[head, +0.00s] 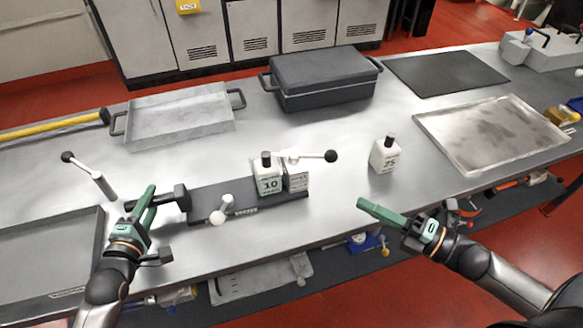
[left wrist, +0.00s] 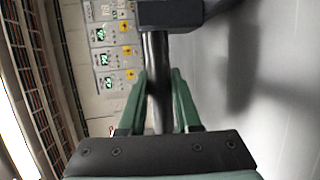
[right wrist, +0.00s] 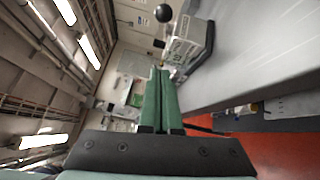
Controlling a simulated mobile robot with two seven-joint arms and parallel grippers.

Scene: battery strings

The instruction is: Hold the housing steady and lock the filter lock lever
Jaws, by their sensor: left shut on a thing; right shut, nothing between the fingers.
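The housing (head: 235,204) is a long dark grey base lying on the steel bench. My left gripper (head: 150,193) is shut on the handle, whose bar (left wrist: 157,90) runs between the green fingers in the left wrist view. At the housing's right end, a lever (head: 312,156) with a black ball knob points right from a small labelled block (head: 297,178). The ball knob (right wrist: 163,13) also shows in the right wrist view. My right gripper (head: 365,205) is shut and empty, right of the housing and apart from the lever.
A white weight marked 10 (head: 267,176) stands beside the block; one marked 25 (head: 384,155) stands further right. A short white-knobbed lever (head: 220,211) is at the housing's front. Trays (head: 185,112) and a dark case (head: 325,78) lie behind.

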